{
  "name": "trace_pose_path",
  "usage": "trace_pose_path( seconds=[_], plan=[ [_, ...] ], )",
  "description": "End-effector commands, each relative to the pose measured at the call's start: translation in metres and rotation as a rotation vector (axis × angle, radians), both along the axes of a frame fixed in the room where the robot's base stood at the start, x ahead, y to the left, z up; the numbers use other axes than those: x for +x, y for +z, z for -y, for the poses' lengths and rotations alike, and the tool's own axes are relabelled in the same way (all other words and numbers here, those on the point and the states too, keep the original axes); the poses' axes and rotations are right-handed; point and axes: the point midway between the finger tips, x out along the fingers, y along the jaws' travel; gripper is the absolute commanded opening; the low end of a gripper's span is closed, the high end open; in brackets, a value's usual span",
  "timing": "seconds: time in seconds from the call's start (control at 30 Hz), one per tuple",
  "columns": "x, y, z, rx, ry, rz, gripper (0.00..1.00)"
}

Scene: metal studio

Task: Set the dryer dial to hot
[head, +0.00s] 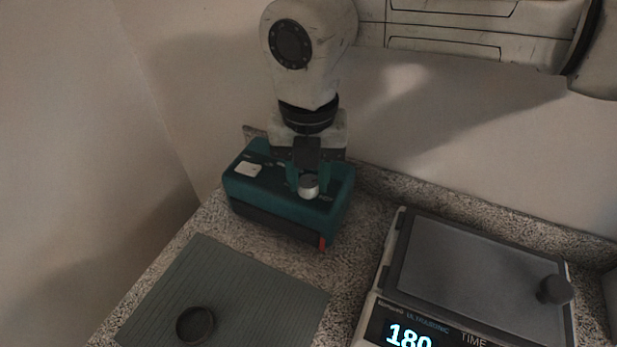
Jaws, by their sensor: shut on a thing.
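The dryer (268,213) is a teal box with a dark lower front and a small red part (322,242) at its front right corner. It stands on the speckled counter near the back wall. Its dial (309,186) is a silver round knob on the top face, toward the right. My gripper (309,180) points down from above and is shut on the dial. A pale square (249,169) lies on the dryer's top left. The dial's markings are too small to read, and my gripper hides part of the top, so I cannot tell its setting.
An ultrasonic unit (470,268) with a grey lid, a black knob and a lit "180" display stands at the right. A ribbed grey-green mat (255,290) with a small dark round dish (195,325) lies in front. Walls close in at left and back.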

Motion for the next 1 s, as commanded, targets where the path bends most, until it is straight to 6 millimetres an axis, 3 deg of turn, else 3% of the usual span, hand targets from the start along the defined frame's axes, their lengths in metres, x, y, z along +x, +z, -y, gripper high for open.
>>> trace_pose_path(
  seconds=[0.5,1.0],
  plan=[
    [0.0016,0.0007,-0.0004,0.003,-0.326,0.005,0.04],
    [0.0017,0.0018,-0.0005,0.004,-0.381,0.005,0.04]
  ],
)
